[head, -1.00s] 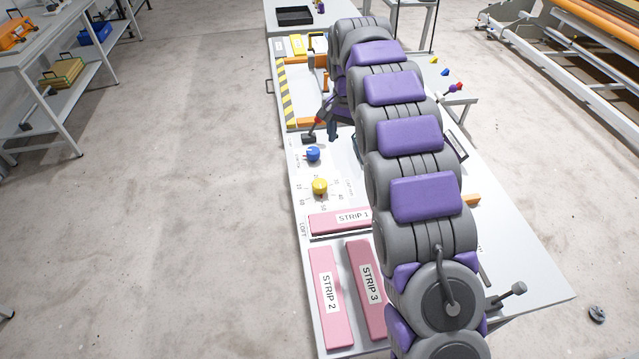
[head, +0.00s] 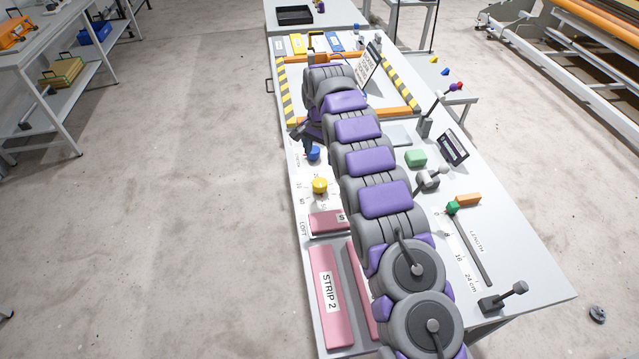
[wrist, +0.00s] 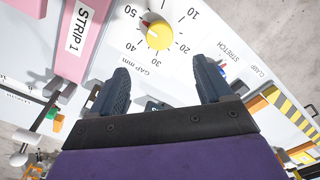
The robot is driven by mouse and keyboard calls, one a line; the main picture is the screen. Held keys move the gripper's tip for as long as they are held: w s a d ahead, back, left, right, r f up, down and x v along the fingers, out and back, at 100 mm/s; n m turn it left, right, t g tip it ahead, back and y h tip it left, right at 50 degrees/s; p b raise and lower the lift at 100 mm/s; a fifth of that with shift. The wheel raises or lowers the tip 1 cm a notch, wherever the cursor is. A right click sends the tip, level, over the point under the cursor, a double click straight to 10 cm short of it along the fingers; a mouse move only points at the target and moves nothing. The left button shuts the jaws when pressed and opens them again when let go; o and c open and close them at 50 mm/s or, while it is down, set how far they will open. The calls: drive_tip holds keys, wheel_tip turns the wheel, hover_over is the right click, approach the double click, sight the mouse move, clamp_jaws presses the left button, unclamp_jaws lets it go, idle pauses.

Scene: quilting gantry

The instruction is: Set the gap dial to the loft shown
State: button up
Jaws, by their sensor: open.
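The yellow gap dial (head: 320,186) is on the white table in the head view. In the wrist view the dial (wrist: 158,36) sits among marks from 10 to 60 lettered "GAP mm". Its red mark is at the upper left, seemingly between 50 and 60. My gripper (wrist: 160,82) is open, with its dark blue fingers apart and the dial beyond their tips, not between them. In the head view my gripper (head: 309,144) is close to the blue knob (head: 314,154); whether they touch is unclear. No loft value is readable.
Pink strips lie near the dial: STRIP 1 (wrist: 83,32) and STRIP 2 (head: 329,296). A dark tilted display (head: 453,148), a green block (head: 416,158) and a length slider (head: 453,208) stand on the table's right side. My arm covers the table's middle.

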sight(320, 182)
wheel_tip(320, 182, down, 14)
drive_tip(key=shift+f+b, duration=0.1)
drive_tip(key=shift+b, duration=0.9)
drive_tip(key=c, duration=1)
drive_tip(key=shift+r+n+p, duration=0.2)
drive_tip(key=shift+n+p, duration=0.15)
drive_tip(key=shift+n, duration=0.05)
